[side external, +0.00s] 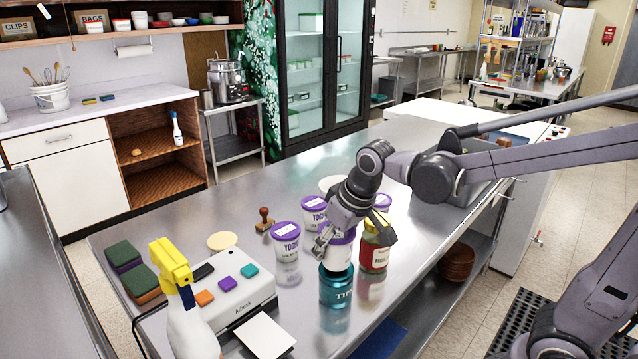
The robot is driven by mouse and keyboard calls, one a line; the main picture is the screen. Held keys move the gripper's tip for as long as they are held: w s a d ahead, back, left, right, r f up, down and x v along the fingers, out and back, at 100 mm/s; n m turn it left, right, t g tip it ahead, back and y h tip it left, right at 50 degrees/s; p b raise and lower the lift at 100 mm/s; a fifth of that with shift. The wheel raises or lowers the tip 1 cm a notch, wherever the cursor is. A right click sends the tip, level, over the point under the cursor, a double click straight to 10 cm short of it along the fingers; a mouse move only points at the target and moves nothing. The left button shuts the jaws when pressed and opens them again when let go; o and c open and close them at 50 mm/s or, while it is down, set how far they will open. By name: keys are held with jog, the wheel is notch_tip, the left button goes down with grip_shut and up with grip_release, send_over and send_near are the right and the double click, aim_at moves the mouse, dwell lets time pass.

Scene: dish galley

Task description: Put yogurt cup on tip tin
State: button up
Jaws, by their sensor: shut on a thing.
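My gripper (346,232) is shut on a white yogurt cup (338,256) with a purple lid. The cup is upright, directly over the teal tip tin (337,290) in the side external view. The cup's bottom meets the tin's top edge in the picture; I cannot tell whether it rests on the tin or is just above it. The tin stands upright on the steel counter. My fingers hide part of the cup's lid and upper sides.
More yogurt cups stand left (287,243) and behind (313,213). A red jar with a yellow lid (375,247) is close on the right. A wooden stamp (265,220), a white device (232,296) and a yellow-headed spray bottle (178,285) are on the left. The counter's front edge is near.

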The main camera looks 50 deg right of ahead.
aim_at(351, 236)
jog(key=shift+f, duration=0.45)
jog(key=shift+f, duration=0.1)
jog(key=o, duration=1.3)
jog(key=shift+o, duration=0.2)
jog(key=v, duration=1.2)
jog(key=shift+s, duration=0.1)
jog(key=s+d+f+t, duration=0.2)
jog(key=s+f, duration=0.3)
jog(key=f, duration=0.5)
jog(key=shift+s+t, duration=0.3)
jog(key=shift+t, duration=0.1)
